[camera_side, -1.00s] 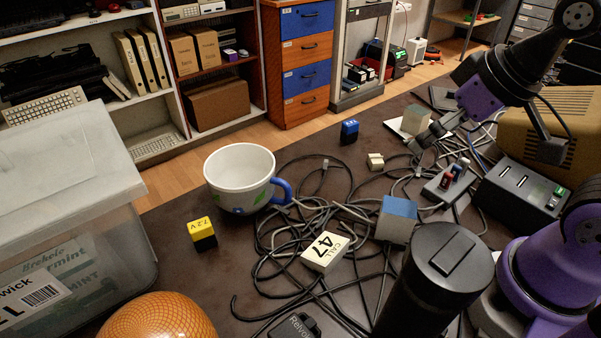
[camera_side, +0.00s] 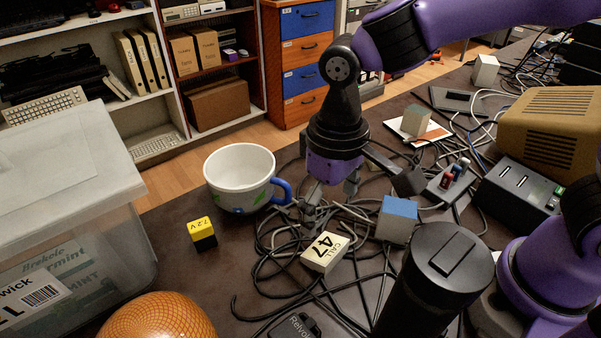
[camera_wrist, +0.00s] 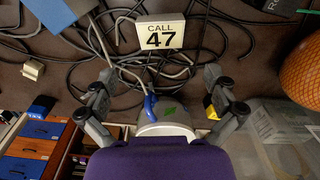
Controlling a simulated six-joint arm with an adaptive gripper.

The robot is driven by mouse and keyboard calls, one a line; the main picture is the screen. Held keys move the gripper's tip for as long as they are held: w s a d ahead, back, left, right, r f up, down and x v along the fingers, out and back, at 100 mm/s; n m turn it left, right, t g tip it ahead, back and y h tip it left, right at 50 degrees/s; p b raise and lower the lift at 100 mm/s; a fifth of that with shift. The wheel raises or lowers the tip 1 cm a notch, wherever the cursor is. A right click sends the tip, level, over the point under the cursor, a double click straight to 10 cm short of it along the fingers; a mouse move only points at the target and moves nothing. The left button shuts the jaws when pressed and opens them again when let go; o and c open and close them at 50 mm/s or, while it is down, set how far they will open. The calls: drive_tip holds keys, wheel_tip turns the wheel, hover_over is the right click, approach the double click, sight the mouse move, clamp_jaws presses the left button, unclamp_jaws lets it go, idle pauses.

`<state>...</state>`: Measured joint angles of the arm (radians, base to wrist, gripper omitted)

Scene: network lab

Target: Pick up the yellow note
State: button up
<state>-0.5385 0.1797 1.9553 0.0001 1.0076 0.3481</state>
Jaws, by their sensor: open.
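No plain paper note shows. A cream, pale-yellow block marked "CALL 47" (camera_side: 325,253) lies on black cables on the dark table. It also shows at the top middle of the wrist view (camera_wrist: 160,36). A yellow and black block marked "7.2 V" (camera_side: 202,233) stands left of it; in the wrist view it (camera_wrist: 211,108) is partly behind the right finger. My gripper (camera_side: 328,197) points down above the cables, right of the mug and behind the CALL 47 block. Its fingers (camera_wrist: 160,98) are spread, with nothing held between them.
A white mug with a blue handle (camera_side: 238,177) stands close left of my gripper. A grey-blue block (camera_side: 397,220) and a black cylinder (camera_side: 425,285) are to the right. Tangled cables (camera_side: 285,270) cover the middle. Bare table (camera_side: 170,265) lies around the 7.2 V block.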

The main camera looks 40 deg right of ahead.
sight(327, 248)
wheel_tip(327, 248, down, 9)
drive_tip(key=shift+s+r, duration=0.1)
drive_tip(key=c, duration=1.1)
